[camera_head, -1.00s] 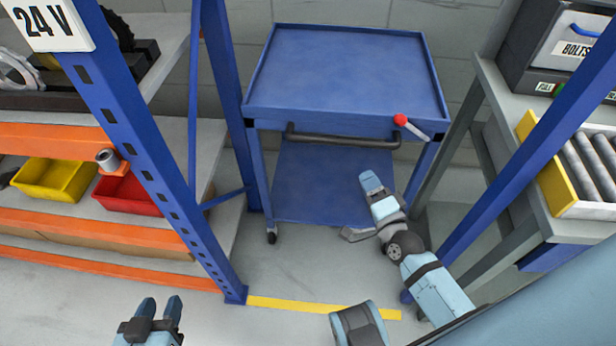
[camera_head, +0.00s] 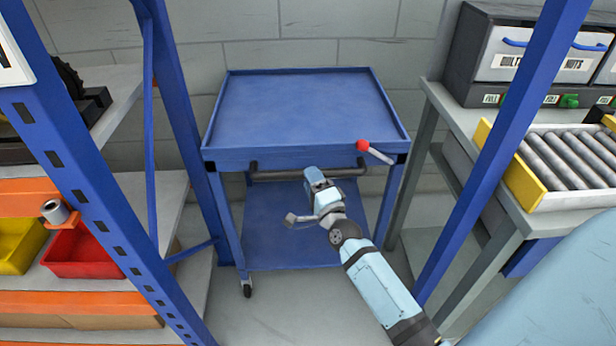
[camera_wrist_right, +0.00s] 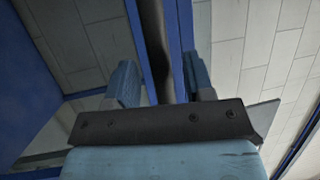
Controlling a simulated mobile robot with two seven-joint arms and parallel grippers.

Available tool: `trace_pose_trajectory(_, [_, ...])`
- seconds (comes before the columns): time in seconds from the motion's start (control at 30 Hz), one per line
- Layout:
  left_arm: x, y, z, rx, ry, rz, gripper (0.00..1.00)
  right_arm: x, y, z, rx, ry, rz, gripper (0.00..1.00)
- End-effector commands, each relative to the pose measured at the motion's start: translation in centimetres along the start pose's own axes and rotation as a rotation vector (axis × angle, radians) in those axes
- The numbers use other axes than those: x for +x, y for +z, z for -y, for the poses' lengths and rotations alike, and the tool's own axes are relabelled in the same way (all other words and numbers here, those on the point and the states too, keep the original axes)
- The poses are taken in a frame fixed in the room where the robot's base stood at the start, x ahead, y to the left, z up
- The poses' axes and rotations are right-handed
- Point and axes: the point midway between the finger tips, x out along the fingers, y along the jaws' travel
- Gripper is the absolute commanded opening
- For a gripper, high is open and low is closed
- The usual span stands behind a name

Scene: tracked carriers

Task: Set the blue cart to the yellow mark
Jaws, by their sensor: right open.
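The blue cart (camera_head: 305,112) stands against the back wall between the rack and the bench. It has a flat top tray, a lower shelf and a dark handle bar (camera_head: 270,174) across its front. A lever with a red knob (camera_head: 362,146) sits at its front right corner. My right gripper (camera_head: 316,178) is at the handle, near its middle. In the right wrist view my gripper (camera_wrist_right: 161,75) is open, with the dark handle bar (camera_wrist_right: 152,35) showing between its fingers; contact cannot be told. The yellow mark and my left gripper are out of view.
A blue rack post (camera_head: 95,215) and shelves with a red bin (camera_head: 82,252) stand close on the left. On the right are another blue post (camera_head: 500,150) and a grey bench with a roller conveyor (camera_head: 570,160). Clear floor (camera_head: 270,315) lies before the cart.

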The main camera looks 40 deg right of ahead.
Motion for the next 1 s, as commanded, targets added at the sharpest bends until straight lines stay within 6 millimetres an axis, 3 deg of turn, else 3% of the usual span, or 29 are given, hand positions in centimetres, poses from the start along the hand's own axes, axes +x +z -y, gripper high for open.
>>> trace_pose_trajectory(0.2, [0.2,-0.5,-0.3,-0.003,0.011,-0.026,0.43,2.0,0.0,-0.1,0.0,0.0,0.0,0.48])
trace_pose_trajectory(0.5, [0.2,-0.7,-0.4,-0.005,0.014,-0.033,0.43,2.3,0.0,0.0,0.0,0.001,0.0,0.48])
trace_pose_trajectory(0.53, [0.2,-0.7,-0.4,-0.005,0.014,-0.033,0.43,2.2,0.0,0.0,0.0,0.001,0.0,0.46])
trace_pose_trajectory(0.73, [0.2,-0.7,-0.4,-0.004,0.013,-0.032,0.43,2.2,0.0,0.0,0.0,0.001,0.0,0.0])
trace_pose_trajectory(1.0, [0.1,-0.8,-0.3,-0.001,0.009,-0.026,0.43,1.9,0.2,0.1,0.0,0.002,0.001,0.0])
